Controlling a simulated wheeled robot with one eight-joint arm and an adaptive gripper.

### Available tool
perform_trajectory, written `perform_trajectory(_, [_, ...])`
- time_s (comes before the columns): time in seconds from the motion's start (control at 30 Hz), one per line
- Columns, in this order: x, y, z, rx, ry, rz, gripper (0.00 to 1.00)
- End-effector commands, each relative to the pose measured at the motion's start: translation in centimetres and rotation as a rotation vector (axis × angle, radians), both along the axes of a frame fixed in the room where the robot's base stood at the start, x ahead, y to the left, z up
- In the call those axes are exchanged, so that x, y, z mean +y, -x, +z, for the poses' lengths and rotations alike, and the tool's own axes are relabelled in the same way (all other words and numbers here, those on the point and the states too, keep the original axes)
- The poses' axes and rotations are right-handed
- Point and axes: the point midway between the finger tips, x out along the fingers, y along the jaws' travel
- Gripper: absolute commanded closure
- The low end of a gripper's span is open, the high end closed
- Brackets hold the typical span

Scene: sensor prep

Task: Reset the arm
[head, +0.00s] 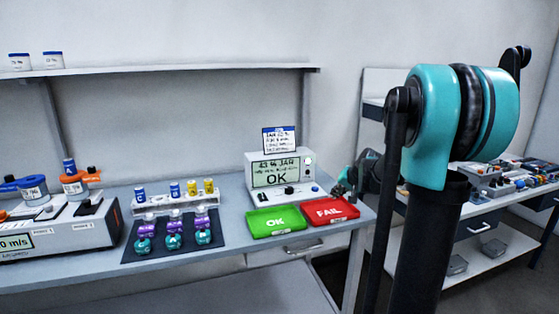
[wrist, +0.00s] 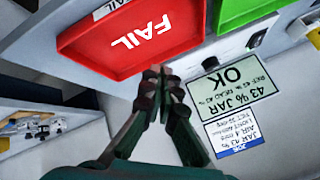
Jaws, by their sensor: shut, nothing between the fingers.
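My gripper (head: 343,189) is at the right end of the workbench, beside the tester and above or behind the red FAIL tray (head: 331,211). In the wrist view my gripper (wrist: 158,72) has its fingertips together with nothing between them. The FAIL tray shows there too (wrist: 125,45), just beyond the fingertips, and it looks empty. My teal and black arm fills the right of the head view and hides part of the room behind it.
The tester (head: 281,176) shows OK, with a card on top. The green OK tray (head: 276,221) looks empty. A dark mat (head: 159,250) holds several teal and purple parts, before a rack of vials (head: 150,209). A cluttered side bench (head: 520,200) stands behind my arm.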

Motion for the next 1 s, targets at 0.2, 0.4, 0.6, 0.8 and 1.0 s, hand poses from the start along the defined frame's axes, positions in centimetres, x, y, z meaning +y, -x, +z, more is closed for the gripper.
perform_trajectory(0.2, [1.4,5.2,-1.9,0.042,0.064,0.041,1.00])
perform_trajectory(0.4, [2.7,12.8,-4.9,0.101,0.158,0.096,1.00])
perform_trajectory(0.6, [3.1,23.9,-9.8,0.185,0.302,0.166,1.00])
perform_trajectory(0.8, [2.4,31.5,-13.5,0.242,0.405,0.208,1.00])
perform_trajectory(1.0, [2.0,33.7,-14.7,0.261,0.440,0.218,1.00])
